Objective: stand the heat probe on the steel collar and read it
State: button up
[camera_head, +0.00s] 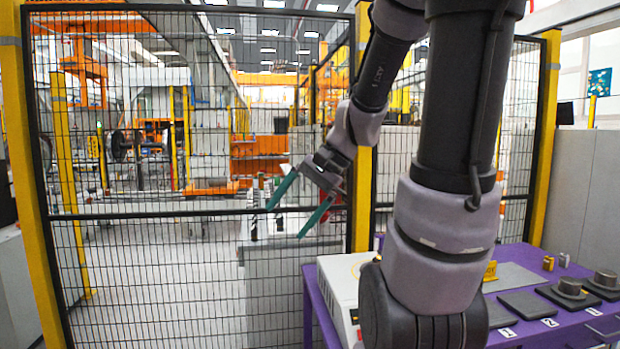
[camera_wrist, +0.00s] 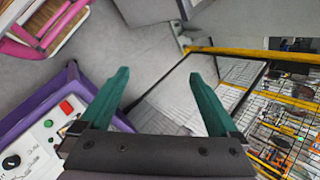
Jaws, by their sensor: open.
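My gripper (camera_head: 284,222) is open and empty, with its two teal fingers spread apart, in front of the mesh fence and left of the purple table. In the wrist view its fingers (camera_wrist: 158,73) point over bare grey floor. A round steel piece on a dark plate (camera_head: 570,287), possibly the steel collar, sits at the right of the table. A second round steel piece (camera_head: 605,278) is to its right. I cannot pick out the heat probe for certain; my arm hides part of the table. My gripper is well away from both steel pieces.
The purple table (camera_head: 318,305) carries a white control box (camera_head: 342,283), whose red button (camera_wrist: 66,107) shows in the wrist view. Dark flat plates (camera_head: 527,305) and small brass-coloured pieces (camera_head: 548,263) lie on the right. The mesh fence (camera_head: 150,235) with yellow posts stands behind.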

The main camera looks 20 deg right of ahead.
jog(key=s+d+r+n+t+h, duration=0.2)
jog(key=s+r+n+t+h, duration=0.2)
jog(key=r, duration=0.4)
jog(key=shift+s+n+h, duration=0.3)
jog(key=shift+s+n, duration=0.05)
jog(key=shift+n, duration=0.25)
jog(key=shift+o, duration=0.2)
